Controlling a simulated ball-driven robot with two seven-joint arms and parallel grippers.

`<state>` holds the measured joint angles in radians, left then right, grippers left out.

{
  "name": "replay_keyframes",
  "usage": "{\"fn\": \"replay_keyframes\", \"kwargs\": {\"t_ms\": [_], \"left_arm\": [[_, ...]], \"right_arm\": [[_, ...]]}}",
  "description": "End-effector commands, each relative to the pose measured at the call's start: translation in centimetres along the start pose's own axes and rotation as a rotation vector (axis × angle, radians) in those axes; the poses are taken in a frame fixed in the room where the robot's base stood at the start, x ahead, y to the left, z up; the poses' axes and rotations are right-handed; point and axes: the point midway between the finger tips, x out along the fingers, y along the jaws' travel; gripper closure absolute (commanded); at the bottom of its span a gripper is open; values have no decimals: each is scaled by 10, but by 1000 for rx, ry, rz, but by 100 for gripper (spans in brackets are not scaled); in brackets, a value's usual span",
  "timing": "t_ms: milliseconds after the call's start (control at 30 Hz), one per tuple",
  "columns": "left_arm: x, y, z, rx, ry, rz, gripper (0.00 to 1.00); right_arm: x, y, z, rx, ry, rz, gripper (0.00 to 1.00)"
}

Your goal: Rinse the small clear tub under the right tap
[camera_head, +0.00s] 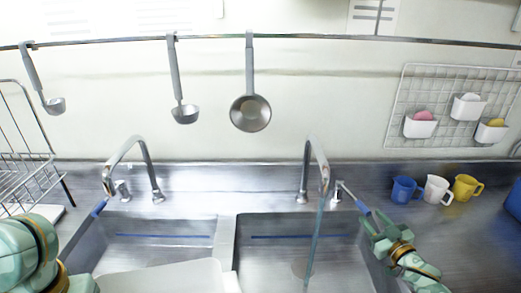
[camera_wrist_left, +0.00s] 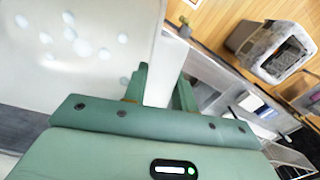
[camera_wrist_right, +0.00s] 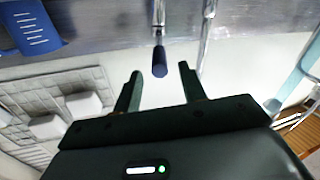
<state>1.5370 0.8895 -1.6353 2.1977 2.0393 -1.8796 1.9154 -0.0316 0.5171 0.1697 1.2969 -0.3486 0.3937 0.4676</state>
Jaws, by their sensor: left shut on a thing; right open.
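The clear tub (camera_head: 165,277) shows as a pale translucent shape at the bottom of the head view, over the left basin's front. In the left wrist view its pale wall (camera_wrist_left: 75,75) carries several whitish spots. My left gripper (camera_wrist_left: 162,85) is shut on its edge; the grip itself is partly hidden. The right tap (camera_head: 315,165) has a bluish water stream (camera_head: 314,245) falling into the right basin (camera_head: 345,262). My right gripper (camera_head: 370,222) is open beside that tap's blue-tipped lever (camera_head: 354,199). In the right wrist view the lever tip (camera_wrist_right: 160,62) lies just beyond the open fingers.
The left tap (camera_head: 128,150) stands over the left basin, with no stream visible. Blue (camera_head: 404,190), white (camera_head: 437,189) and yellow (camera_head: 467,187) mugs stand right of the right basin. A wire rack (camera_head: 25,165) is at the left. Ladles and a pan (camera_head: 250,113) hang behind.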

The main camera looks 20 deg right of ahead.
Motion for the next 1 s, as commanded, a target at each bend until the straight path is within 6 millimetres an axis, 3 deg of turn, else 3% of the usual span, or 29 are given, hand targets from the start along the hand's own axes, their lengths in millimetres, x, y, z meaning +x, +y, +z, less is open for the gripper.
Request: {"fn": "replay_keyframes", "kwargs": {"t_ms": [100,333,1000], "left_arm": [[-10,0,1,0,5,0,100],[-15,-1,1,0,7,0,100],[-17,-1,1,0,8,0,100]], "right_arm": [[-29,0,-2,1,-2,0,59],[-63,0,0,0,-1,0,59],[-67,0,-1,-1,0,0,59]]}}
